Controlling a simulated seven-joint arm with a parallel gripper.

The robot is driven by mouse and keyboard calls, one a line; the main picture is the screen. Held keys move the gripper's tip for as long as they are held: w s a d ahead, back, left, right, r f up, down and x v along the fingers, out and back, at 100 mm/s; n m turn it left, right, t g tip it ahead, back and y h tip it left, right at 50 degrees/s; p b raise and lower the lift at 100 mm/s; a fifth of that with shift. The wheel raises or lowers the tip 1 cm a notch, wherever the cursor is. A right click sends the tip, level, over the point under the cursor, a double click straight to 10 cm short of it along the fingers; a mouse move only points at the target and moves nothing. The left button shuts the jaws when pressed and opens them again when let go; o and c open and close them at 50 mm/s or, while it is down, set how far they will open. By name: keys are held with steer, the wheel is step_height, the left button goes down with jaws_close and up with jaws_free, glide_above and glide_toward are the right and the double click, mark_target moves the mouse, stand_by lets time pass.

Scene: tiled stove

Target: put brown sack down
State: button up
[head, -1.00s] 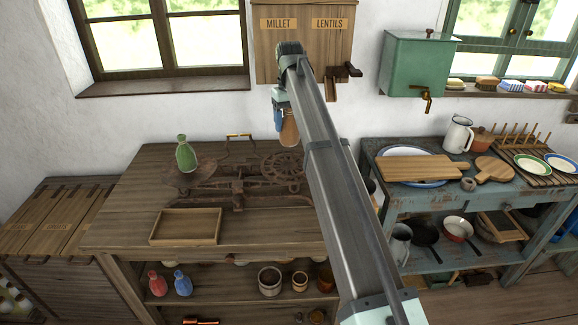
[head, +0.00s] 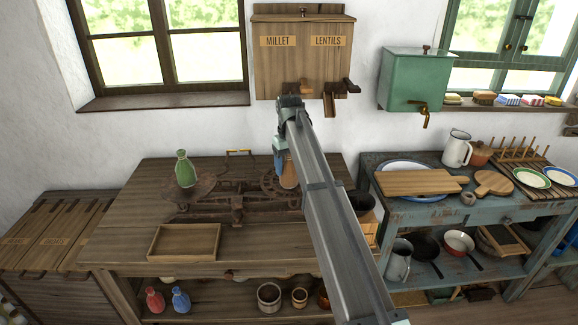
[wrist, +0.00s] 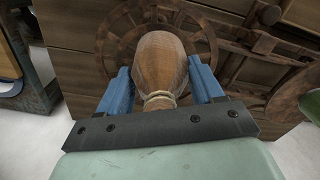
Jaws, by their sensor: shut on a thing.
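My gripper (head: 281,158) is shut on the brown sack (head: 289,174), seen in the head view in front of the right part of the scale. In the wrist view the sack (wrist: 160,68) sits between the two blue fingers, with a pale tie round its neck. The rusty scale (head: 232,202) stands on the wooden table (head: 125,215). A green sack (head: 185,170) stands on its left pan (head: 190,186). The sack overlaps the scale's round right part (wrist: 112,38); I cannot tell whether they touch.
An empty shallow wooden tray (head: 185,243) lies on the table's front left. Red (head: 155,300) and blue (head: 180,299) sacks stand on the shelf below. A wooden millet and lentils dispenser (head: 303,60) hangs above. A blue-grey stand (head: 420,210) is to the right.

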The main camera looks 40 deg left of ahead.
steer(key=shift+f, duration=0.15)
steer(key=o, duration=1.2)
steer(key=shift+o, duration=0.2)
step_height(320, 180, up, 12)
steer(key=shift+r, duration=0.1)
